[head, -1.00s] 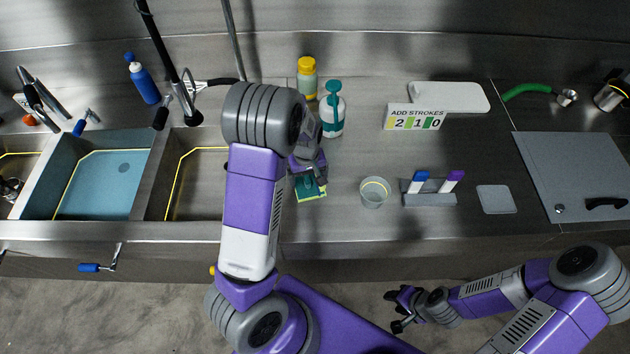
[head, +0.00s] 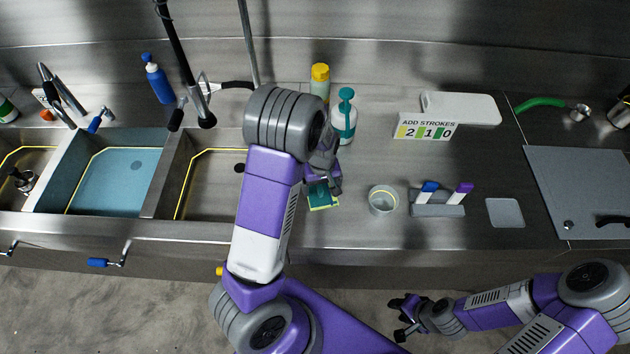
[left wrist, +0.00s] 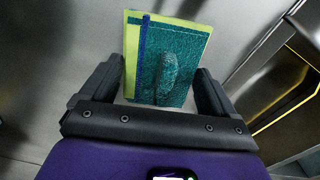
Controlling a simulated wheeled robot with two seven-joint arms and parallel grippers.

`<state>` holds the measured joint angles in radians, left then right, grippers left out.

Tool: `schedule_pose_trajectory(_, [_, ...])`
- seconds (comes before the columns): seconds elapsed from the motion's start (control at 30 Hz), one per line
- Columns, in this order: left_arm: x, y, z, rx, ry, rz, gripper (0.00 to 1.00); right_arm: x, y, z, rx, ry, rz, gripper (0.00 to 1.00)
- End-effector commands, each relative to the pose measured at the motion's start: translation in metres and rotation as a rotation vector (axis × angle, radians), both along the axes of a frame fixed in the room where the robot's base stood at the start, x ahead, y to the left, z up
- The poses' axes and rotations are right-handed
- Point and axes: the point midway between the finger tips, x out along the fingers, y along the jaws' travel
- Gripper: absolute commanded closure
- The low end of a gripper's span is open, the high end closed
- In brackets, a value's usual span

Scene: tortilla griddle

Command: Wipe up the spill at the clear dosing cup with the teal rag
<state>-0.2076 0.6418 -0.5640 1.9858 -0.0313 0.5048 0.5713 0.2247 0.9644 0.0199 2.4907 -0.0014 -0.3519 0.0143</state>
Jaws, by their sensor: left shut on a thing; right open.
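The teal rag (head: 322,200), with yellow-green edges, is at my left gripper (head: 326,182), left of the clear dosing cup (head: 383,201). In the left wrist view the rag (left wrist: 180,50) shows a blue stripe and a raised fold between the fingers of my left gripper (left wrist: 160,85). That gripper is shut on the rag; I cannot tell whether the rag touches the counter. The cup stands upright on the counter, apart from the rag. I cannot make out a spill around it. My right gripper (head: 400,318) is open and empty, in front of the counter.
A marker holder (head: 438,208) and a grey pad (head: 505,213) are right of the cup. Behind stand a teal-pump bottle (head: 343,120), a yellow-capped bottle (head: 320,82) and an "ADD STROKES" sign (head: 425,128). Sink basins (head: 152,190) lie left. Counter between rag and cup looks clear.

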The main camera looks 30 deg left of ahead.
Motion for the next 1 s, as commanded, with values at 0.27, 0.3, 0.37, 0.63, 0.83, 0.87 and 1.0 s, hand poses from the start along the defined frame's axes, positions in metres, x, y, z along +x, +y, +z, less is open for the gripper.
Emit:
schedule_pose_trajectory(0.27, [0.0, -0.024, 0.001, -0.001, 0.001, -0.002, 0.5, 0.0, 0.0, 0.006, 0.0, 0.0, 0.0, 0.57])
schedule_pose_trajectory(0.3, [0.0, -0.024, 0.001, -0.001, 0.001, -0.002, 0.5, 0.0, 0.0, 0.006, 0.0, 0.0, 0.0, 0.57])
schedule_pose_trajectory(0.37, [0.001, -0.024, 0.001, -0.001, -0.001, -0.001, 0.5, 0.0, 0.0, 0.006, 0.0, 0.0, 0.0, 0.57])
schedule_pose_trajectory(0.63, [0.001, -0.025, 0.001, -0.001, -0.002, -0.001, 0.5, 0.0, 0.0, 0.006, 0.0, 0.0, 0.0, 0.57])
schedule_pose_trajectory(0.83, [0.002, -0.039, 0.001, -0.001, -0.002, -0.003, 0.5, 0.0, 0.0, 0.01, 0.0, 0.0, 0.0, 0.57])
schedule_pose_trajectory(0.87, [0.002, -0.043, 0.001, -0.001, -0.002, -0.004, 0.5, 0.0, 0.0, 0.01, 0.0, 0.0, 0.0, 0.57])
schedule_pose_trajectory(1.0, [0.002, -0.057, 0.0, -0.001, -0.002, -0.004, 0.5, 0.0, 0.0, 0.012, 0.0, 0.0, 0.0, 0.57])
